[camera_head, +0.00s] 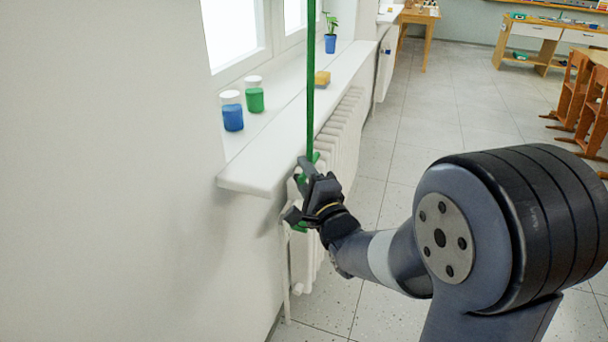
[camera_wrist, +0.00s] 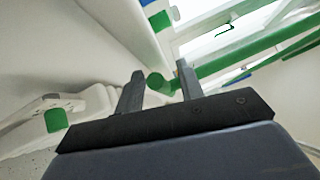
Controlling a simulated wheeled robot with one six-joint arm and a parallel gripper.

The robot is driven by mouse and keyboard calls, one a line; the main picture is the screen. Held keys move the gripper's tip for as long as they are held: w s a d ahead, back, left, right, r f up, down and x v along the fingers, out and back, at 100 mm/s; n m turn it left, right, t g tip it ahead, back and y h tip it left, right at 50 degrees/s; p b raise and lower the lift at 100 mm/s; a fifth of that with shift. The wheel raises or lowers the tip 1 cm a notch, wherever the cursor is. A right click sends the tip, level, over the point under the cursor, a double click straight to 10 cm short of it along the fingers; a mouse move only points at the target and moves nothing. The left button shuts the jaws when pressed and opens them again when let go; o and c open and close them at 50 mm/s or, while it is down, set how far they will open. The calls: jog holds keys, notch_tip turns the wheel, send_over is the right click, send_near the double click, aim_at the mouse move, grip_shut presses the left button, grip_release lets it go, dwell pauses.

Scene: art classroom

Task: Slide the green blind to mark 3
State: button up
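A long, thin green bar (camera_head: 311,85), apparently the green blind or its edge, runs upright from the top of the head view down past the front edge of the windowsill. In the wrist view the green bar (camera_wrist: 255,55) runs slantwise, with a round green end (camera_wrist: 157,81) showing between my fingers. My gripper (camera_head: 298,192) is at the bar's lower end, beside the sill edge. In the wrist view my gripper (camera_wrist: 158,80) has its fingers apart, with visible space around the green end. I cannot tell whether a finger touches it. No numbered mark is readable.
The white windowsill (camera_head: 245,175) carries blue and green jars (camera_head: 233,117), a yellow block (camera_head: 322,78) and a plant in a blue pot (camera_head: 330,43). A white radiator (camera_head: 345,125) stands below, close to my gripper. The tiled floor (camera_head: 460,110) is clear; wooden chairs (camera_head: 590,100) stand right.

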jog(key=shift+c, duration=0.3)
grip_shut()
notch_tip(320, 180, down, 10)
jog(key=b, duration=1)
jog(key=shift+o, duration=0.3)
grip_release()
